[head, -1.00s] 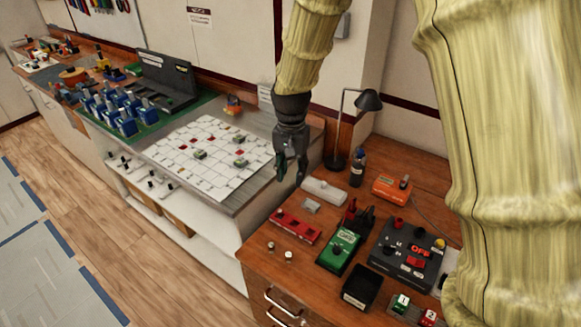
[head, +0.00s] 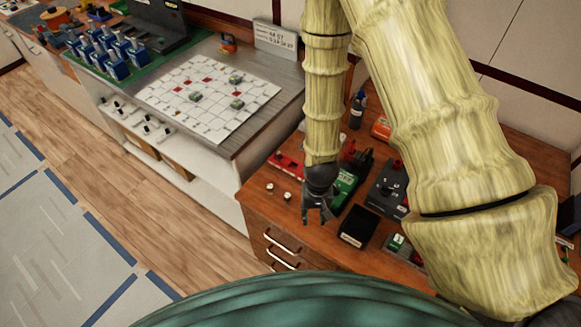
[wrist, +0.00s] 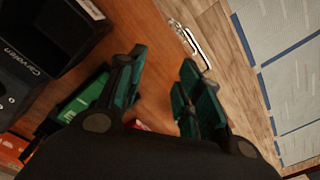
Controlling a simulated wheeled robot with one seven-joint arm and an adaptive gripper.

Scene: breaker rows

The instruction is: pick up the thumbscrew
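Two small silver knob-like pieces stand on the wooden desk in the head view, a left one (head: 270,187) and a right one (head: 287,196). They are too small to tell which is the thumbscrew. My gripper (head: 318,217) is just right of them, pointing down near the desk's front edge. In the wrist view my gripper (wrist: 162,88) has its green-padded fingers spread, with nothing between them but wood behind. Neither small piece can be made out in the wrist view.
A black open box (head: 358,228) stands right of my gripper; it fills the wrist view's upper left. A green device (head: 345,190) and a red block (head: 288,162) lie behind. Drawer handles (head: 281,243) stick out below the front edge.

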